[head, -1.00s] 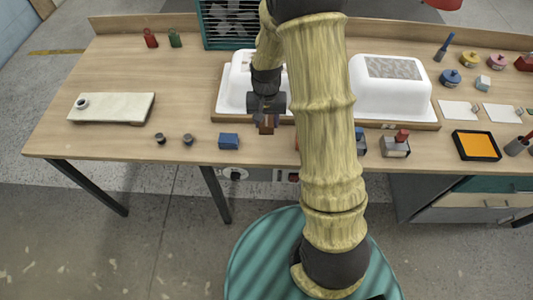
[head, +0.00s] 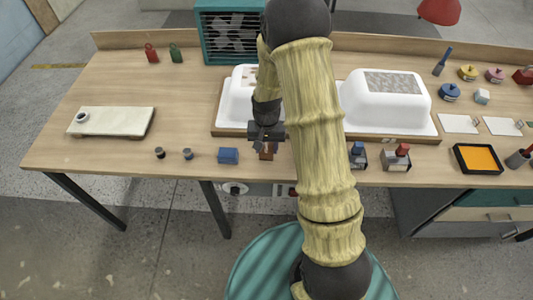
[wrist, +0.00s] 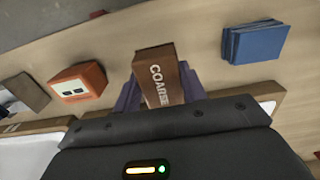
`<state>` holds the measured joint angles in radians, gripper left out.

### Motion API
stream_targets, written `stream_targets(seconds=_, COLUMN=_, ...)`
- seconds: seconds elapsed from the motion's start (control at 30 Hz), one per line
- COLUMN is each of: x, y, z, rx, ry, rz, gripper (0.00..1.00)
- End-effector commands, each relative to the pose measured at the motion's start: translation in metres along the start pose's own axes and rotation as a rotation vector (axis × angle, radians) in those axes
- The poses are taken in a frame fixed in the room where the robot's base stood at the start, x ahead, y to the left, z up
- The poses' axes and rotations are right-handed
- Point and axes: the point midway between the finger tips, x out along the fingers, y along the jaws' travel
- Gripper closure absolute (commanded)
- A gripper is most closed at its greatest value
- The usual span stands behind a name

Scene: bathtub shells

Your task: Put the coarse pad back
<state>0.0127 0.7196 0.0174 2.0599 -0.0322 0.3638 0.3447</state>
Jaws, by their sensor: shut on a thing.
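The coarse pad is a brown block marked COARSE (wrist: 160,78) in the wrist view. It also shows in the head view (head: 266,155), just right of a blue block. My gripper (head: 266,146) is shut on the pad, with a finger on each side of it in the wrist view (wrist: 158,95). The pad is over the front strip of the wooden bench (head: 110,185), in front of the left white tub shell (head: 236,98). I cannot tell whether it touches the bench.
The blue block (head: 228,156) lies close to the pad's left. An orange box (wrist: 78,82) shows in the wrist view. Two small dark cups (head: 187,154) stand further left. The right white shell (head: 387,105) stands behind my arm.

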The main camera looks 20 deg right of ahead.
Motion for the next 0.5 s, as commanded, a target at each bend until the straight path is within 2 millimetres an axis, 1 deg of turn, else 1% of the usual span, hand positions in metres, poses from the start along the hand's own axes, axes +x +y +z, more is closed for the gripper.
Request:
stream_targets(seconds=0.17, x=-0.001, y=0.000, z=0.000, rx=0.000, ry=0.001, rz=0.000, gripper=0.80)
stream_targets(seconds=0.27, x=0.003, y=0.000, z=0.000, rx=0.000, ry=-0.001, rz=0.000, gripper=0.80)
stream_targets(seconds=0.5, x=0.034, y=0.000, z=0.000, rx=0.001, ry=-0.002, rz=0.001, gripper=0.80)
